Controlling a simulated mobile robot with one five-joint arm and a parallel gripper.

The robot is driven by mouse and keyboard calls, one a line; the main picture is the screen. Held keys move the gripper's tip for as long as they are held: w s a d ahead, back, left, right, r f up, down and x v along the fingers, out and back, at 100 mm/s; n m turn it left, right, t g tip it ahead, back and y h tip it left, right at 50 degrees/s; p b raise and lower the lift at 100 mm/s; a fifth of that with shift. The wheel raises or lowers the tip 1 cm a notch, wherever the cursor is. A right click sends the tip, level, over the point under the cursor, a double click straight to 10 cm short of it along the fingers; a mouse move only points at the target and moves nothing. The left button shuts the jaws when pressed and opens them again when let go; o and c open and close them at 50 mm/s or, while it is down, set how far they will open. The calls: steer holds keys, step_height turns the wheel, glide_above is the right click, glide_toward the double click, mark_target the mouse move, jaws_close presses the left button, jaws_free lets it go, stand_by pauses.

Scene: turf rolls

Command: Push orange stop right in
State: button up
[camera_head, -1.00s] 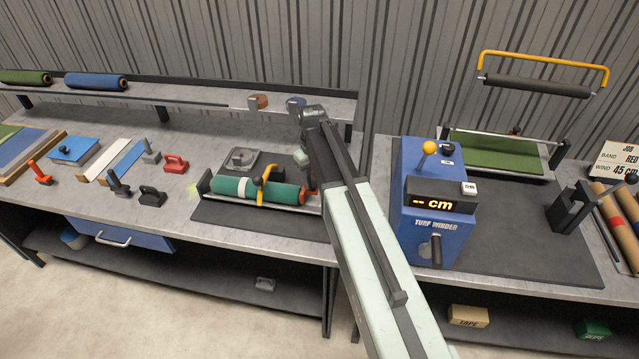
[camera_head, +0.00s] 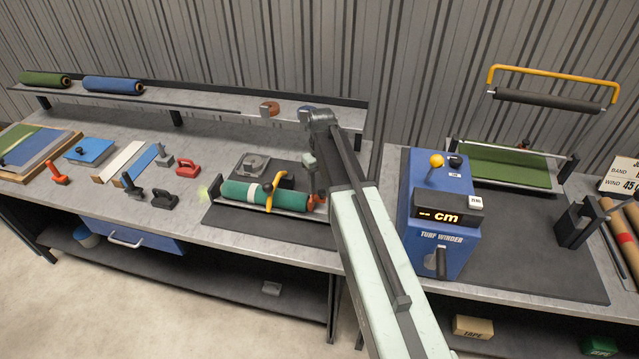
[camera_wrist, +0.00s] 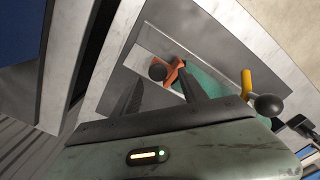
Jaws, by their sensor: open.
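The orange stop (camera_wrist: 174,74) with a dark round knob (camera_wrist: 157,72) stands at the end of the green turf roll (camera_wrist: 205,76) in the wrist view. In the head view the roll (camera_head: 243,193) lies in a grey cradle, with a white band round it and a yellow curved arm (camera_head: 277,187) over it. Only a little of the orange stop (camera_head: 318,203) shows there, beside my arm. My gripper (camera_wrist: 160,88) is open, its two dark fingers pointing towards the stop. I cannot tell whether a finger touches the stop.
The blue turf winder (camera_head: 436,215) stands right of my arm. Behind the roll are a grey block (camera_head: 254,165) and a raised shelf (camera_head: 210,102). A red-handled tool (camera_head: 175,198) and other hand tools lie to the left. The bench front between the tools and cradle is clear.

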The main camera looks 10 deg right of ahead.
step_height(320, 180, up, 6)
steer(key=p, duration=0.4)
steer(key=shift+a, duration=0.1)
steer(key=shift+w+f, duration=0.1)
steer(key=shift+f, duration=0.1)
steer(key=shift+f, duration=0.25)
steer(key=s+a+f+m+b, duration=0.1)
steer(key=s+f+b, duration=0.3)
steer(key=s, duration=0.5)
steer(key=s+a+f+m+b, duration=0.1)
steer(key=s+f+b, duration=0.3)
steer(key=s, duration=0.4)
steer(key=shift+s+a+f+m+b, duration=0.35)
steer(key=shift+m+b, duration=0.2)
steer(key=shift+m, duration=0.25)
steer(key=shift+d, duration=0.15)
